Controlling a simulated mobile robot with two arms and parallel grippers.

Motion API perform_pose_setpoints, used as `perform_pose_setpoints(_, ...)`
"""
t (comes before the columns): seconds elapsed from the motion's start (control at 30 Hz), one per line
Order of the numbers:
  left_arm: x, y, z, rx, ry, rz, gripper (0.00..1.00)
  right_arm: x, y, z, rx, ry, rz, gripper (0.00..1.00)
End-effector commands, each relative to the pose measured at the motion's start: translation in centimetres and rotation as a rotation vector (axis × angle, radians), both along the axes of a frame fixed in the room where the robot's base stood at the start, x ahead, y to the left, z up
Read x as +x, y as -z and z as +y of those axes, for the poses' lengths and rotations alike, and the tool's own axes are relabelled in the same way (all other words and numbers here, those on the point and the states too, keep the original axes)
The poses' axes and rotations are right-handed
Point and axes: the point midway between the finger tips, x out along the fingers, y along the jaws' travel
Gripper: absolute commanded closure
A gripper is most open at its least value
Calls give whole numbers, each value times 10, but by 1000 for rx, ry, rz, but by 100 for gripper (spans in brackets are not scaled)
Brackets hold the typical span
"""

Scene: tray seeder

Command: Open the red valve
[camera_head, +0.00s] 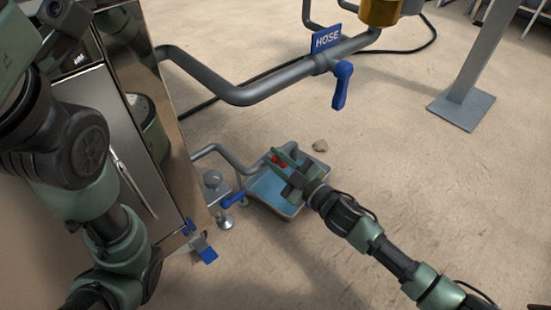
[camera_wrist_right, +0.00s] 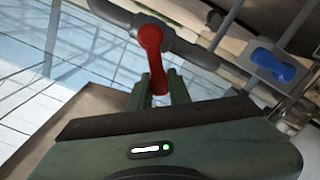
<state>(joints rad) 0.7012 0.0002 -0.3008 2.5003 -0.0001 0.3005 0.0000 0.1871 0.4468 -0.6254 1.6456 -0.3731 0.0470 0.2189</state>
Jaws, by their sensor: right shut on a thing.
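The red valve (camera_head: 279,161) is on a grey pipe (camera_head: 232,160) above a blue tray. In the head view my right gripper (camera_head: 284,159) covers part of it. In the right wrist view the red valve handle (camera_wrist_right: 151,48) stands out from a grey pipe (camera_wrist_right: 192,47), its lower end between the two green fingers of my right gripper (camera_wrist_right: 161,90). The right gripper is shut on the handle. My left arm comes in at the left, and its gripper is not in view.
The tray (camera_head: 292,210) is on the floor. A blue hose valve handle (camera_head: 342,85) hangs below the HOSE sign (camera_head: 326,39). A smaller blue handle (camera_head: 234,200) is beside the tray. A metal cabinet (camera_head: 130,150) stands at the left. Floor to the right is mostly clear.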

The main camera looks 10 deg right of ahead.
Motion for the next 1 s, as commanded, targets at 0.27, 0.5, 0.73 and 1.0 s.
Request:
perform_pose_setpoints(0.27, 0, -15, 0, 0, 0, 1, 100, -6, 7, 8, -170, 1, -123, 100)
perform_pose_setpoints(0.5, 1, -14, 0, 0, -1, 1, 100, -6, 10, 8, -200, -1, -145, 100)
perform_pose_setpoints(0.73, 1, -14, 0, 0, -1, 2, 100, -6, 10, 8, -199, -1, -144, 59)
perform_pose_setpoints(1.0, 1, -14, 0, 0, -1, 2, 100, -6, 10, 8, -198, 0, -142, 59)
